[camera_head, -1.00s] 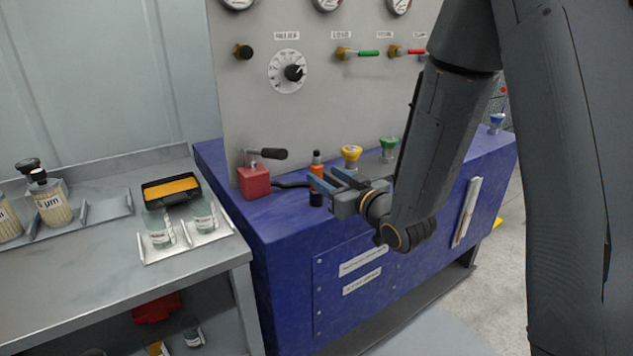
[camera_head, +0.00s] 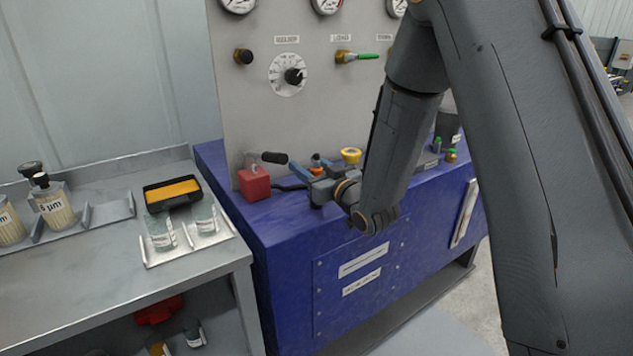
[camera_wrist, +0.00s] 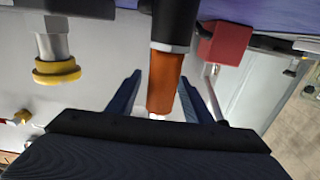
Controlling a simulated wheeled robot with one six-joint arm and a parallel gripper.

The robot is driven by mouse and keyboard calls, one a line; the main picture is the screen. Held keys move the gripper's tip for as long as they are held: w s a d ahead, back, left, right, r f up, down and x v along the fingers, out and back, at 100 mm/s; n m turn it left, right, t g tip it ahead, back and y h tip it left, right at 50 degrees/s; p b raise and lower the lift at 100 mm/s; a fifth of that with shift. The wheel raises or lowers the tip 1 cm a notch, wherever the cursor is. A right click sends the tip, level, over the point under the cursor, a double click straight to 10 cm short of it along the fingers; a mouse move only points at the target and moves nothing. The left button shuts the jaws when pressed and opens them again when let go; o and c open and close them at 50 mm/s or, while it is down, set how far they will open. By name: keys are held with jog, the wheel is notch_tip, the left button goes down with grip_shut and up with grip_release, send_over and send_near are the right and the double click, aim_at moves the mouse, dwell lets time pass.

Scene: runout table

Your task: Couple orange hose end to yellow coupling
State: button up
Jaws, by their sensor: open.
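The orange hose end (camera_wrist: 166,80) stands between the two blue fingers of my gripper (camera_wrist: 160,76) in the wrist view. The fingers are open, with a visible gap on its left side; contact on the right is hard to judge. In the head view my gripper (camera_head: 310,170) is over the blue bench, and the hose end (camera_head: 316,171) is mostly hidden by it. The yellow coupling (camera_head: 350,155) stands just right of and behind my gripper. It also shows at the left of the wrist view (camera_wrist: 57,72), apart from the fingers.
A red block (camera_head: 254,184) with a black-handled lever is left of my gripper on the blue bench (camera_head: 285,225). The grey gauge panel (camera_head: 265,120) rises behind. A metal side table (camera_head: 100,260) with bottles and a black-and-orange tray (camera_head: 172,193) is at left.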

grip_shut()
jog(key=shift+r, duration=0.1)
